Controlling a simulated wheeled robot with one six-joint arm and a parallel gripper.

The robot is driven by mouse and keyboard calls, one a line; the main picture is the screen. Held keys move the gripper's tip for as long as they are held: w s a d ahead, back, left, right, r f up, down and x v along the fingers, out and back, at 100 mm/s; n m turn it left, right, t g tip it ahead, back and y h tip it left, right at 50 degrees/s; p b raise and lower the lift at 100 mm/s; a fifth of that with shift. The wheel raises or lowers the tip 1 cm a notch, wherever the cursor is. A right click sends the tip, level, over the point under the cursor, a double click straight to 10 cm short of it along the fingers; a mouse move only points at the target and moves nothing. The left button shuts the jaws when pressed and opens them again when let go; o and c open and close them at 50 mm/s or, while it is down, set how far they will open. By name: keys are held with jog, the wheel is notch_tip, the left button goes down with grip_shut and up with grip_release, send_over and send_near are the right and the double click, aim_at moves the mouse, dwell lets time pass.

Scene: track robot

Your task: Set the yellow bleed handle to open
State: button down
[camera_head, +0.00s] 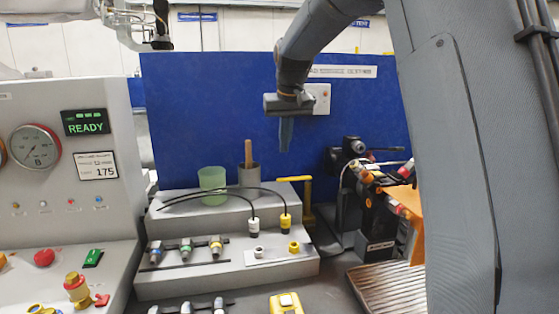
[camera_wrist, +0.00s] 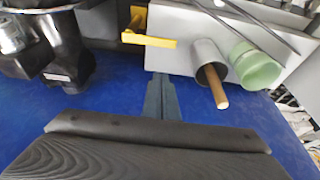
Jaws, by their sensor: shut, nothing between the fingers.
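The yellow bleed handle (camera_head: 295,179) is a flat bar on a yellow upright, beside the right end of the grey stepped bench in the head view. Its bar points left there. In the wrist view the handle (camera_wrist: 150,41) lies crosswise, its free end toward the right. My gripper (camera_head: 286,149) points down, shut and empty, above the handle in the head view. In the wrist view my gripper (camera_wrist: 161,78) has its fingertips just below the handle's free end in the picture, with a gap between. I cannot read any open or closed marking.
A grey cup (camera_head: 249,174) with a wooden stick and a green cup (camera_head: 212,179) stand on the bench's upper step (camera_head: 185,224). Black cables lie in front of them. Black machinery (camera_head: 375,200) stands right of the handle. A blue panel (camera_head: 210,110) rises behind.

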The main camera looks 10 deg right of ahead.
aim_at(285, 179)
jog(key=p+x, duration=0.1)
jog(key=x, duration=0.3)
jog(key=w+p+x, duration=0.1)
jog(key=x, duration=0.3)
jog(key=shift+w+f, duration=0.15)
jog(key=shift+w, duration=0.1)
jog(key=shift+f+p, duration=0.3)
jog(key=shift+f, duration=0.1)
jog(key=shift+s+r+p, duration=0.2)
jog(key=shift+s+p, duration=0.25)
jog(key=shift+s, duration=0.75)
jog(key=shift+s+f, duration=0.2)
jog(key=shift+s, duration=0.45)
jog(key=shift+s+p, duration=0.35)
jog(key=shift+s, duration=0.4)
jog(key=shift+w, duration=0.1)
